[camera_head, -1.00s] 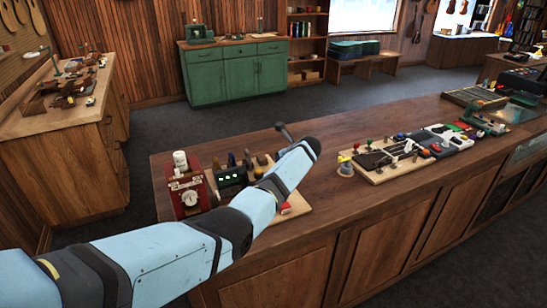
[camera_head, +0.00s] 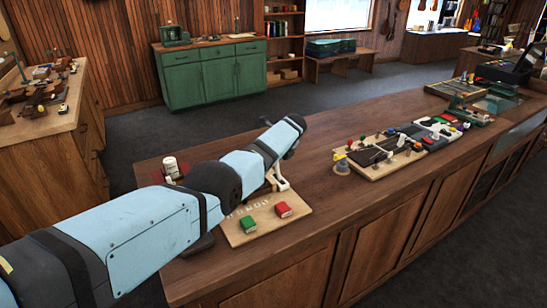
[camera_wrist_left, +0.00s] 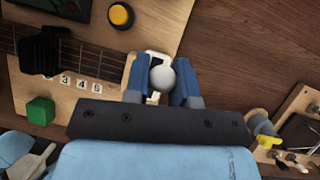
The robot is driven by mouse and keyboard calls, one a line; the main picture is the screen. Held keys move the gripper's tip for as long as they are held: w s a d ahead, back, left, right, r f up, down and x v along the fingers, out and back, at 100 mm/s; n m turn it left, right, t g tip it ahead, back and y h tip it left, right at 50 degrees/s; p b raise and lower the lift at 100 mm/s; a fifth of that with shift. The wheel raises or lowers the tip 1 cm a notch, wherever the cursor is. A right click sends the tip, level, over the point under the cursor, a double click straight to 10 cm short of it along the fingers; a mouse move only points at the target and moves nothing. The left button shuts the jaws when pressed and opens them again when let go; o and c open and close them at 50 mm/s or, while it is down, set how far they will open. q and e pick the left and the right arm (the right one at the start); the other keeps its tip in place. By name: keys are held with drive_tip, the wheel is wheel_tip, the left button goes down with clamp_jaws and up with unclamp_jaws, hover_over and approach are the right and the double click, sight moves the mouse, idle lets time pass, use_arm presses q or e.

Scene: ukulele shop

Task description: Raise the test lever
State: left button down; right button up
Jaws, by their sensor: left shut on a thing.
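In the left wrist view the two blue fingers of my left gripper (camera_wrist_left: 163,82) are shut on a pale grey ball knob (camera_wrist_left: 163,78), which I take to be the test lever's. A white bracket stands just behind the knob on a wooden board (camera_wrist_left: 118,90). In the head view my left arm hides most of the lever and the gripper. A white upright part (camera_head: 281,180) shows below the arm at the board's back edge. How far the lever is tilted cannot be told. My right gripper is not in view.
Another device board (camera_head: 380,157) stands to the right on the counter (camera_head: 330,200). Bare counter lies between them.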

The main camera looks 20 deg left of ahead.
use_arm(q)
drive_tip(key=shift+a+f, duration=0.1)
idle(0.5)
drive_tip(key=c, duration=1)
unclamp_jaws()
drive_tip(key=shift+o, duration=0.2)
drive_tip(key=p+v, duration=0.4)
drive_tip(key=v, duration=0.1)
drive_tip(key=shift+r, duration=0.4)
drive_tip(key=v, duration=0.8)
drive_tip(key=shift+b, duration=0.4)
